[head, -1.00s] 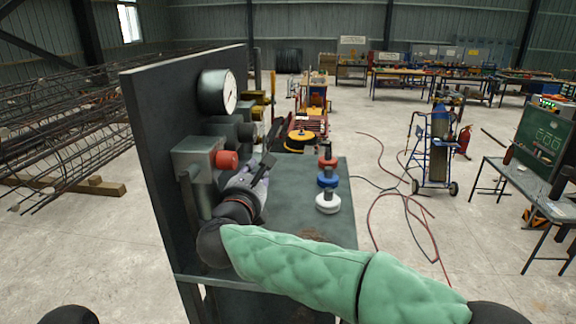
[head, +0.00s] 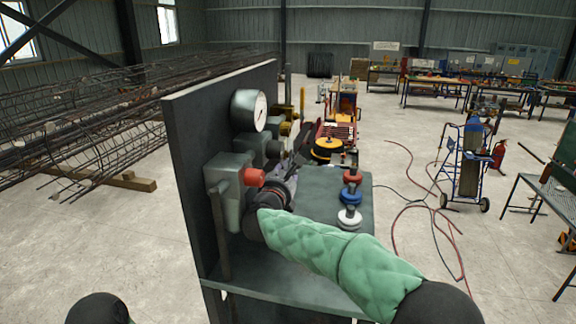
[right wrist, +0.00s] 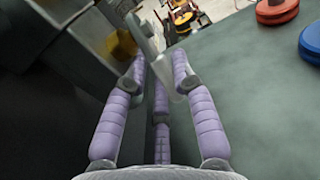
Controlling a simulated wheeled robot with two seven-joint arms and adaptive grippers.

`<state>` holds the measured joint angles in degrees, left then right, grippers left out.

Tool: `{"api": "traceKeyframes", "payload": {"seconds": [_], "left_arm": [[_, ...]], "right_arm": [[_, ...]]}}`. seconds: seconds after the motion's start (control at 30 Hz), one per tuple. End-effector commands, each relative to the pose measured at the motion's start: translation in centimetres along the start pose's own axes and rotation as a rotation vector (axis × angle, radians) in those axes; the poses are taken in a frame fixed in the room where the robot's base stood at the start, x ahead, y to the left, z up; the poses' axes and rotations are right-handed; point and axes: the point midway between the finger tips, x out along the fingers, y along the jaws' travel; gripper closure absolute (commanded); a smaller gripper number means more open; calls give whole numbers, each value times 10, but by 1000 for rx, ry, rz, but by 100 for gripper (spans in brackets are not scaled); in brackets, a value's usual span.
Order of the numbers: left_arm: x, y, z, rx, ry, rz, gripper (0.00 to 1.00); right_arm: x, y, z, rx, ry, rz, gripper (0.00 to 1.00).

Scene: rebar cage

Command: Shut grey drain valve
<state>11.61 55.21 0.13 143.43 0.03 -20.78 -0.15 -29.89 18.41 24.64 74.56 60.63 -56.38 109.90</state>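A grey lever (right wrist: 147,28), which looks like the drain valve's handle, comes down from the top of the right wrist view and its end lies between my fingers. Its pivot is not clear. My right gripper (right wrist: 158,68) has purple padded fingers, spread apart on either side of the lever; I cannot tell whether they touch it. In the head view the right gripper (head: 296,158) is beside the dark upright panel (head: 190,140), beyond the box with the red button, largely hidden by my wrist. My left gripper is out of view.
The panel carries a gauge (head: 248,111), a grey box (head: 226,178) with a red button (head: 252,177), and yellow fittings (head: 285,112). Red (head: 352,178), blue (head: 350,196) and white (head: 349,217) knobbed discs stand on the bench (head: 325,185), right of my gripper.

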Motion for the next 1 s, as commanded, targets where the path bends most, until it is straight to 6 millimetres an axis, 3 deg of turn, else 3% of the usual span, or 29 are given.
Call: {"api": "traceKeyframes", "payload": {"seconds": [0.37, 0.47, 0.67, 1.0], "left_arm": [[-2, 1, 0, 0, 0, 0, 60], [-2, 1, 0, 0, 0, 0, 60], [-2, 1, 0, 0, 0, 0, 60], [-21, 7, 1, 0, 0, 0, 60]], "right_arm": [[5, 0, 0, 1, -1, 0, 74], [5, 0, 0, 1, -1, 0, 100], [5, 0, 1, 0, 2, 0, 100], [1, 0, 4, 1, 117, 0, 100]]}}
